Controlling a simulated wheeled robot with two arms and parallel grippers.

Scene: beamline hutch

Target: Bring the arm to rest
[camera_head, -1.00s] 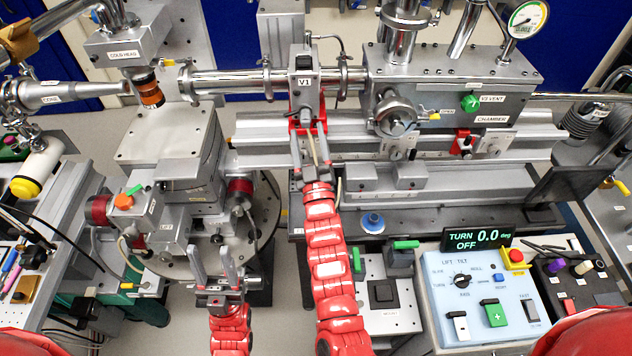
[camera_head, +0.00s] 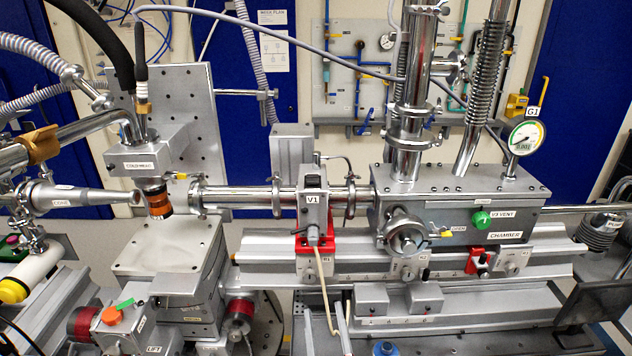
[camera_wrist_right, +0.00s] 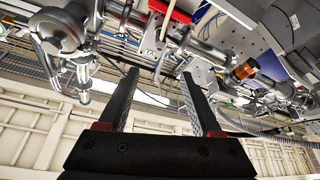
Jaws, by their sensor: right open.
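My right gripper (camera_head: 326,318) shows only by its grey fingers at the bottom edge of the head view, below valve V1 (camera_head: 313,205). In the right wrist view the same gripper (camera_wrist_right: 160,73) has its two dark fingers wide apart, with nothing held between them. The rest of my right arm is out of the head view. My left gripper does not show in either current view.
A pale strap (camera_head: 325,287) hangs from the red bracket (camera_head: 317,243) under V1. The chamber (camera_head: 455,218) and rail stand right of it. The sample stage (camera_head: 165,246) and cone (camera_head: 75,198) are to the left. Pipes and a gauge (camera_head: 526,138) rise behind.

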